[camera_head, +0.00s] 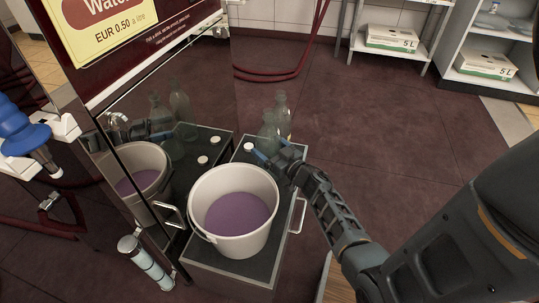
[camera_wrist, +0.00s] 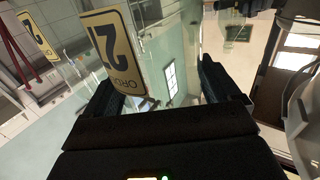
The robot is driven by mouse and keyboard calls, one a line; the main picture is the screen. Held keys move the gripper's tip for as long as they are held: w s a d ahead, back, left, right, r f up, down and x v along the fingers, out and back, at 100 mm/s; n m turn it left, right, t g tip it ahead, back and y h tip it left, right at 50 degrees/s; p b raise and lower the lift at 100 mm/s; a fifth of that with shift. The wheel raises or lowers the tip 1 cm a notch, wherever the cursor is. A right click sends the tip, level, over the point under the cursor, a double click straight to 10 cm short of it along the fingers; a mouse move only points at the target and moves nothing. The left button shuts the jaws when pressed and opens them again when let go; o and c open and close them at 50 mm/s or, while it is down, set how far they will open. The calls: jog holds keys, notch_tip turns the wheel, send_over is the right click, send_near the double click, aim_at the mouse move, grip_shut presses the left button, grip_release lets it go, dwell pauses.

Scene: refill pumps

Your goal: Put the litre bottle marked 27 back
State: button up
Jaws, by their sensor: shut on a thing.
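The clear greenish glass bottle marked 27 (camera_head: 268,131) is upright at the far end of the dark cart top in the head view. My gripper (camera_head: 271,156) is shut on it; its lower part is partly hidden by the fingers. In the wrist view, the bottle's yellow label (camera_wrist: 113,50) with a black 27 shows large and turned, and glass lies between the fingers of my gripper (camera_wrist: 165,88). I cannot tell whether the bottle's base touches the cart. A second clear bottle (camera_head: 282,104) stands just behind it.
A white bucket of purple liquid (camera_head: 234,208) sits at the cart's near end. A white round cap (camera_head: 248,147) lies near the bottles. A reflective dispenser panel (camera_head: 185,125) borders the cart's left side and mirrors the bottles. The floor to the right (camera_head: 390,120) is clear.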

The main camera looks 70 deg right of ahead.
jog(key=shift+d+f, duration=0.1)
jog(key=shift+f, duration=0.55)
jog(key=shift+r, duration=0.1)
jog(key=o, duration=1.8)
jog(key=shift+f, duration=0.2)
jog(key=shift+r, duration=0.25)
jog(key=p+v, duration=0.3)
jog(key=v, duration=0.9)
